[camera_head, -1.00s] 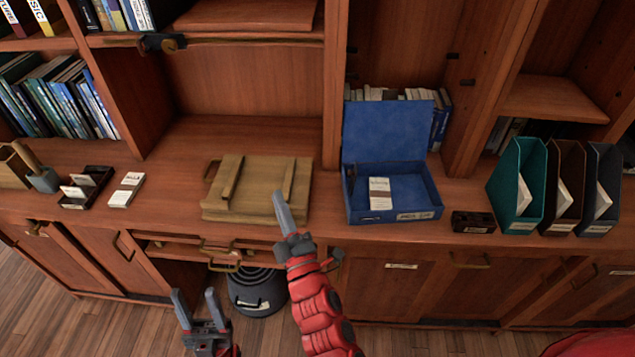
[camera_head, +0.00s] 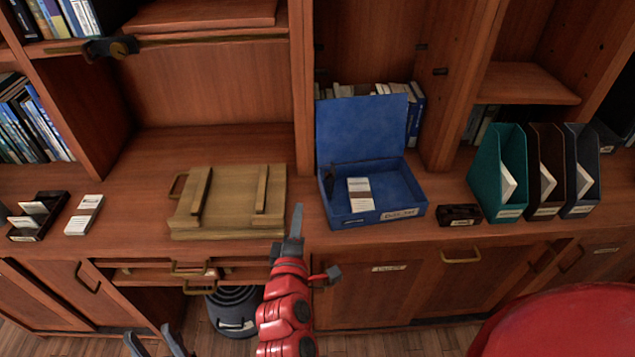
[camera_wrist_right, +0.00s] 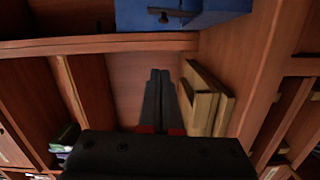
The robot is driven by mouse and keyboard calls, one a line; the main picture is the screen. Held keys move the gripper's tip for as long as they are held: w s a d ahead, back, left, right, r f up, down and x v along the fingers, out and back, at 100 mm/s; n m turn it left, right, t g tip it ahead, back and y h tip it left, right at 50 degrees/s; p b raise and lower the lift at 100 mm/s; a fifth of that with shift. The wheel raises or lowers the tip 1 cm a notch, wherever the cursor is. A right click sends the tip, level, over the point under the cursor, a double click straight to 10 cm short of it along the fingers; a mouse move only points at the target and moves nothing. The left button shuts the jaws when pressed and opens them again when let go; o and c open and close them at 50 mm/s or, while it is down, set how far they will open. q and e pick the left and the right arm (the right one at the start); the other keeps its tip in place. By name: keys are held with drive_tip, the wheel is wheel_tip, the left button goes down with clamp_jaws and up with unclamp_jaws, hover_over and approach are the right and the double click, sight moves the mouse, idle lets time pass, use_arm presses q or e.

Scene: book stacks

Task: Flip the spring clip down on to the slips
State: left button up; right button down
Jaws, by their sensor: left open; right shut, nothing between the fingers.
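A white stack of slips (camera_head: 360,195) lies in the open blue box (camera_head: 375,218) on the counter, its lid raised. A small dark piece (camera_head: 330,183) stands inside the box's left side; I cannot tell whether it is the spring clip. My right gripper (camera_head: 297,218) is shut and empty, in front of the counter and left of the box, apart from it. In the right wrist view its closed fingers (camera_wrist_right: 158,85) show, with the blue box (camera_wrist_right: 215,12) at the top edge. My left gripper (camera_head: 155,340) is open and empty, low at the bottom edge, partly cut off.
A wooden board with two battens (camera_head: 228,203) lies left of the box. A small dark block (camera_head: 459,215) and several upright file holders (camera_head: 498,180) stand to its right. Another white stack (camera_head: 83,215) and a dark tray (camera_head: 38,218) are at left. A dark bin (camera_head: 232,310) stands below.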

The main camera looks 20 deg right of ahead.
drive_tip(key=w+d+p, duration=0.3)
drive_tip(key=w+d, duration=0.4)
drive_tip(key=w, duration=0.1)
drive_tip(key=shift+w+d+f+p, duration=0.3)
drive_tip(key=shift+w+f+p, duration=0.05)
drive_tip(key=shift+p, duration=0.05)
drive_tip(key=shift+d, duration=0.1)
drive_tip(key=shift+d+r+m, duration=0.15)
drive_tip(key=shift+d+m, duration=0.1)
drive_tip(key=shift+m, duration=0.25)
